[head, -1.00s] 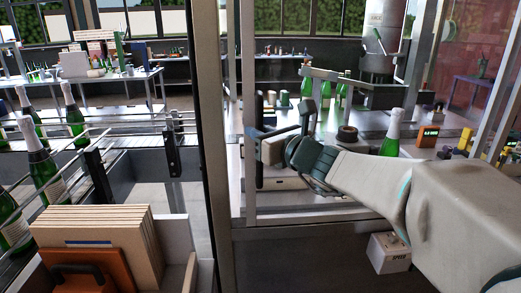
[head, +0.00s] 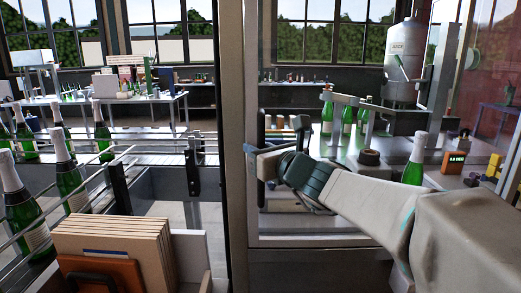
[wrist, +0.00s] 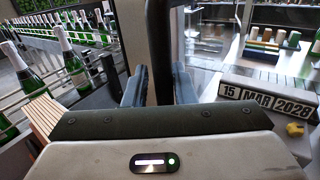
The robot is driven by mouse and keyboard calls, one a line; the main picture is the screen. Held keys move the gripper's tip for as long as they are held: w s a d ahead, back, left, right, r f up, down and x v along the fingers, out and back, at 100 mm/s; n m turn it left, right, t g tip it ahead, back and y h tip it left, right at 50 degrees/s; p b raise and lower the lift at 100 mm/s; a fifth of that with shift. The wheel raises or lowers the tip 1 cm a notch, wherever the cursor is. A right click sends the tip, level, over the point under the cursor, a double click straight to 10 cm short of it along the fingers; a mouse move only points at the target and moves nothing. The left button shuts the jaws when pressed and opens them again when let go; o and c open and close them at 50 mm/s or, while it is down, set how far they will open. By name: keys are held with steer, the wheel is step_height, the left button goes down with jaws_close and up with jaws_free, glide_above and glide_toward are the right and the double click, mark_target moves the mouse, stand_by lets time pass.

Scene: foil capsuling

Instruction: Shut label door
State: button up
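The label door appears to be the clear panel with a pale metal frame (head: 252,215) in the middle of the head view. Its left upright stands close beside the thick grey post; whether they touch cannot be told. My gripper (head: 262,162) is at the door's left side, with my arm reaching in from the right. In the wrist view, a dark upright bar (wrist: 160,45), seemingly the door handle, runs between the two fingers of my gripper (wrist: 160,88). The bar's lower end is hidden behind my gripper body.
A grey post (head: 230,120) stands left of the door. Behind the panel are a bottle (head: 416,158), a dark roll (head: 370,157) and a metal tank (head: 408,50). A date block (wrist: 265,95) shows in the wrist view.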

steer(key=v, duration=1.3)
steer(key=shift+s+d, duration=0.2)
steer(key=shift+s, duration=0.15)
